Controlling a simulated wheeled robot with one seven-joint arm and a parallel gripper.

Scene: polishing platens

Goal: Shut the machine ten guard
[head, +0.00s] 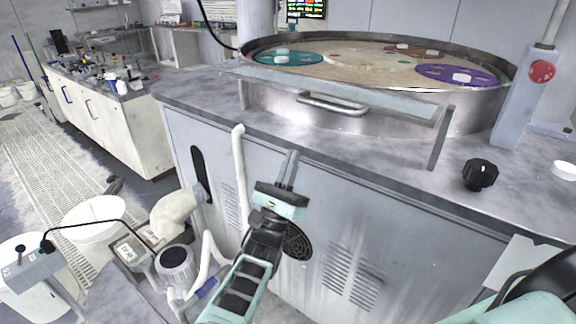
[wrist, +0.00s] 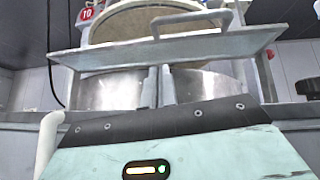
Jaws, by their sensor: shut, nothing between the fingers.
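The guard (head: 400,106) is a long flat grey panel with a bar handle (head: 332,104), across the front of the round metal basin. The basin's top is uncovered. In the wrist view the guard (wrist: 110,58) spans the picture, seen from below, with its handle (wrist: 192,19) above. A red sign reading 10 (wrist: 86,14) shows behind it at the upper left. My gripper (head: 291,156) is shut and empty, in front of the cabinet, below the guard and its handle. In the wrist view the gripper fingers (wrist: 158,87) point up toward the guard's underside, apparently apart from it.
The basin (head: 380,62) holds teal, brown and purple discs. A black knob (head: 480,174) and a red button (head: 541,71) are at the right. A pale upright pipe (head: 240,175) stands left of my gripper. White buckets (head: 95,222) and a cluttered bench (head: 110,125) are further left.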

